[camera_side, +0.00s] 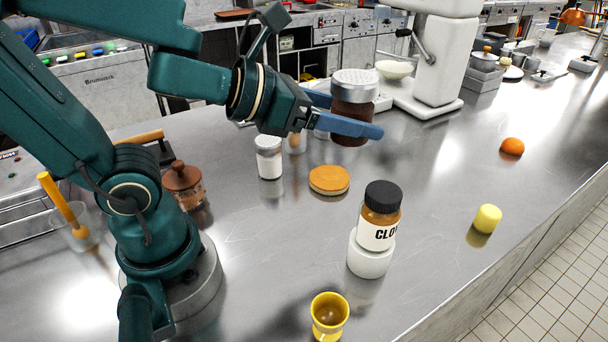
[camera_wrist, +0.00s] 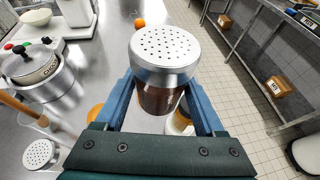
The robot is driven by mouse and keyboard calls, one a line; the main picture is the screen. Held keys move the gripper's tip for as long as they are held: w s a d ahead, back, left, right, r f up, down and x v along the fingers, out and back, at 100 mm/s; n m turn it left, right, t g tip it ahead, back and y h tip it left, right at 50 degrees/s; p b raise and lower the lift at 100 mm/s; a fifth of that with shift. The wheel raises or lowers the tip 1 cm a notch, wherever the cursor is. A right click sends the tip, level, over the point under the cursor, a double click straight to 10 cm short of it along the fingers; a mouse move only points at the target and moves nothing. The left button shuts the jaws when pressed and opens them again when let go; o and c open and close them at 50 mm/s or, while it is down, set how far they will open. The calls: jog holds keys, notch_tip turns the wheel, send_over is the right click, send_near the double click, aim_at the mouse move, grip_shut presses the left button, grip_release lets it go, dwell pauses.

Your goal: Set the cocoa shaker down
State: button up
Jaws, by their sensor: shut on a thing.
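The cocoa shaker (camera_side: 354,88) has a brown body and a perforated silver lid. My gripper (camera_side: 357,115) is shut on its body, with one blue finger on each side, and holds it upright above the steel counter (camera_side: 440,160). In the wrist view the shaker (camera_wrist: 165,55) shows lid up between the blue fingers of my gripper (camera_wrist: 163,100). The shaker's base is partly hidden by the near finger in the side view.
A clove jar (camera_side: 380,218) stands on a white round block (camera_side: 370,258). An orange-topped disc (camera_side: 329,180) and a white shaker (camera_side: 269,157) are on the counter below my gripper. A yellow cup (camera_side: 329,316), yellow cylinder (camera_side: 487,218) and orange (camera_side: 512,146) stand apart. The right-middle counter is clear.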

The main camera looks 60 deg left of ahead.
aim_at(345, 103)
jog(key=shift+s+d+r+n+y, duration=0.25)
jog(key=shift+d+r+n+y, duration=0.15)
jog(key=shift+r+n+y, duration=0.2)
jog(key=shift+s+d+r+n+y, duration=0.2)
jog(key=shift+d+r+n+y, duration=0.25)
jog(key=shift+r+y, duration=0.2)
jog(key=a+f+n+g+y, duration=0.2)
jog(key=a+f+n+y, duration=0.1)
jog(key=a, duration=0.7)
jog(key=a+f+n+g+y, duration=0.1)
jog(key=a+f+n+y, duration=0.25)
jog(key=a, duration=0.55)
jog(key=a+f+n+g+y, duration=0.2)
jog(key=a+f+n+y, duration=0.15)
jog(key=a, duration=0.65)
jog(key=shift+n+g+y, duration=0.5)
jog(key=shift+n+y, duration=0.35)
jog(key=shift+n, duration=0.1)
jog(key=shift+s+a+f, duration=0.65)
jog(key=shift+a+f, duration=0.3)
jog(key=shift+f, duration=1)
jog(key=shift+s+a+f, duration=0.65)
jog(key=shift+a+f, duration=0.3)
jog(key=shift+f, duration=0.95)
jog(key=shift+s+a+f, duration=0.65)
jog(key=shift+a+f, duration=0.3)
jog(key=shift+f, duration=1)
jog(key=shift+f, duration=0.65)
